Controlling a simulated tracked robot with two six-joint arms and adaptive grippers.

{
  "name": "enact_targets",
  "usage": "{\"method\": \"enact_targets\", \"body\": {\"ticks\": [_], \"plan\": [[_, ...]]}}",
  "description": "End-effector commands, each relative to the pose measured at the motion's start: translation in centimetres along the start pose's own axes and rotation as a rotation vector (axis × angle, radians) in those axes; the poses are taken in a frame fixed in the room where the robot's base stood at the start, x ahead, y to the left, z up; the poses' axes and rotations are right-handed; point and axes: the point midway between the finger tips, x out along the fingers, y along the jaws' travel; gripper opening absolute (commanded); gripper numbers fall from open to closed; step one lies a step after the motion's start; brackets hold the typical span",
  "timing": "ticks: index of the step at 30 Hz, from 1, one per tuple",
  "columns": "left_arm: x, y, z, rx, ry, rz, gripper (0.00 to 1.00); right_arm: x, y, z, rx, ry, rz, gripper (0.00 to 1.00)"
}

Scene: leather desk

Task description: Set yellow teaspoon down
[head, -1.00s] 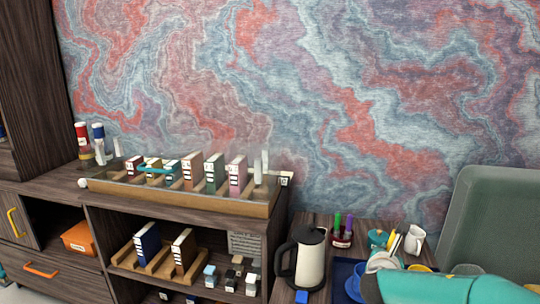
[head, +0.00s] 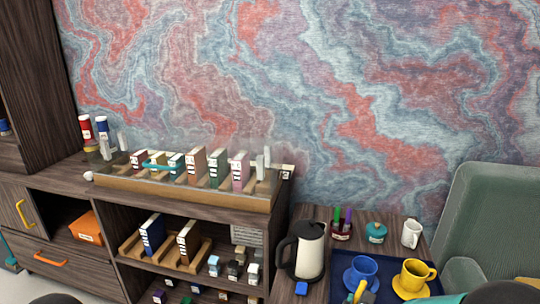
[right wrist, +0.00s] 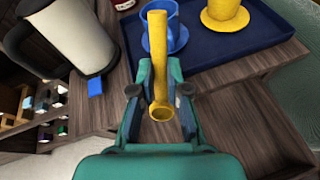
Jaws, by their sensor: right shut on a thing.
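The yellow teaspoon (right wrist: 157,60) is in my right gripper (right wrist: 164,74), which is shut on it. In the right wrist view its bowl end points toward the camera and its handle reaches away, overlapping the blue cup (right wrist: 160,22). I cannot tell whether they touch. In the head view part of the teaspoon (head: 359,291) shows at the bottom edge, in front of the blue cup (head: 362,270). My right arm is at the bottom right there. My left gripper is not in view.
A dark blue tray (head: 340,280) holds the blue cup on its saucer and a yellow cup (head: 414,274). Left of it stand a kettle (head: 306,250) and a small blue block (head: 301,288).

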Motion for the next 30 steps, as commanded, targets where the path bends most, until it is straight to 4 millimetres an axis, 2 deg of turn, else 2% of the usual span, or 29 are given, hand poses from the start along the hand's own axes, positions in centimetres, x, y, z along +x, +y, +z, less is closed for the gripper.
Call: {"method": "enact_targets", "body": {"ticks": [1, 6, 12, 15, 21, 30], "plan": [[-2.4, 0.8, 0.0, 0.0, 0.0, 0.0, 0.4, -1.0, 0.3, 1.4, 0.006, -0.003, -0.027, 0.0], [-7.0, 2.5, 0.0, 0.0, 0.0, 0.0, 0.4, -3.5, -0.2, 3.3, 0.053, -0.024, -0.153, 0.0], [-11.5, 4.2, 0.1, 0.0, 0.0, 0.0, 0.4, -6.7, -1.2, 5.3, 0.109, -0.05, -0.292, 0.0], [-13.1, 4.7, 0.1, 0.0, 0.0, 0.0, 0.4, -8.0, -1.7, 6.0, 0.13, -0.058, -0.343, 0.0], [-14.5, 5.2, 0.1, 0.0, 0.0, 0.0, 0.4, -9.5, -2.3, 6.6, 0.154, -0.068, -0.4, 0.0], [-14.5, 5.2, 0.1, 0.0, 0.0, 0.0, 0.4, -9.7, -2.5, 6.4, 0.159, -0.07, -0.411, 0.0]]}}
